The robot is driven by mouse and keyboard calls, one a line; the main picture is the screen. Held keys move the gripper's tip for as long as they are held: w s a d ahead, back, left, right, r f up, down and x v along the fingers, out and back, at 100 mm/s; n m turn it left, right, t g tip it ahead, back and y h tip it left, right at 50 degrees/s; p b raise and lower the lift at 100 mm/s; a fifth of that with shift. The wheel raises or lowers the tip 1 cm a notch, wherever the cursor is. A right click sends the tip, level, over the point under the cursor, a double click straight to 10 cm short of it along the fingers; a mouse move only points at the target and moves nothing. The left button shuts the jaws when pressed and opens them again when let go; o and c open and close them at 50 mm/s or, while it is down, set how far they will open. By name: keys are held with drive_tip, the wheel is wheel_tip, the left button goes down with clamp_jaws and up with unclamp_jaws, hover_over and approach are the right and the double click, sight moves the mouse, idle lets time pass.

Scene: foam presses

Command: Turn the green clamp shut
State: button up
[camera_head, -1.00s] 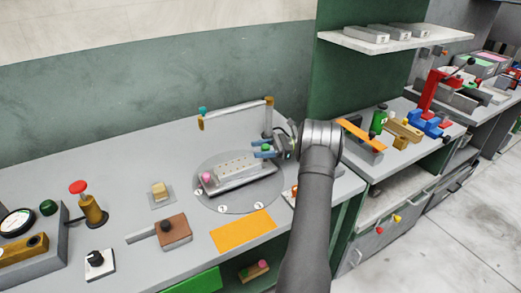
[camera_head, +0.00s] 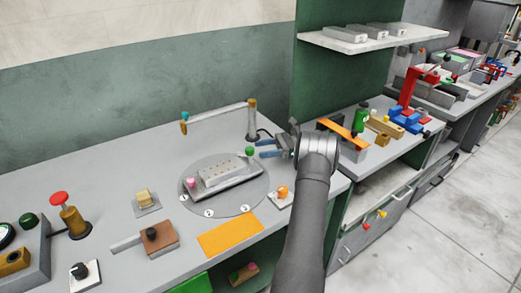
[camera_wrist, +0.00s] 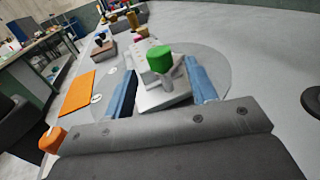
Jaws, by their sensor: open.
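The green clamp (camera_head: 249,151) is a small knob at the far right end of a grey mould plate (camera_head: 225,177) on a round disc. In the wrist view the green clamp (camera_wrist: 160,58) stands on a grey post, ahead of and between the lines of the blue fingers. My gripper (camera_head: 263,148) is open and empty, just right of the clamp, with a small gap in the head view. Its spread fingers also show in the wrist view (camera_wrist: 162,72). A pink clamp (camera_head: 191,181) is at the plate's other end.
A bar on two posts (camera_head: 218,115) stands behind the disc. An orange mat (camera_head: 230,236) lies in front, and an orange knob (camera_head: 283,191) on a white base is at the right. A brown block (camera_head: 157,237) and a red button (camera_head: 59,198) are at the left.

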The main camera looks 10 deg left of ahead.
sight(250, 148)
drive_tip(key=shift+d+r, duration=0.2)
drive_tip(key=shift+d, duration=0.05)
drive_tip(key=s+d+m+t, duration=0.2)
drive_tip(key=d+m+t, duration=0.1)
drive_tip(key=t, duration=0.1)
drive_tip(key=s+d+m+t, duration=0.3)
drive_tip(key=d+t, duration=0.1)
drive_tip(key=t, duration=0.1)
drive_tip(key=s+d+m+t+y, duration=0.1)
drive_tip(key=s+d+m+t, duration=0.1)
drive_tip(key=s+d+t, duration=0.1)
drive_tip(key=shift+d+f+m+t, duration=0.1)
drive_tip(key=shift+d+m+t, duration=0.3)
drive_tip(key=shift+d+t, duration=0.25)
drive_tip(key=x, duration=1.7)
drive_tip(key=shift+w+a, duration=0.15)
drive_tip(key=shift+a, duration=0.05)
drive_tip(key=c, duration=1)
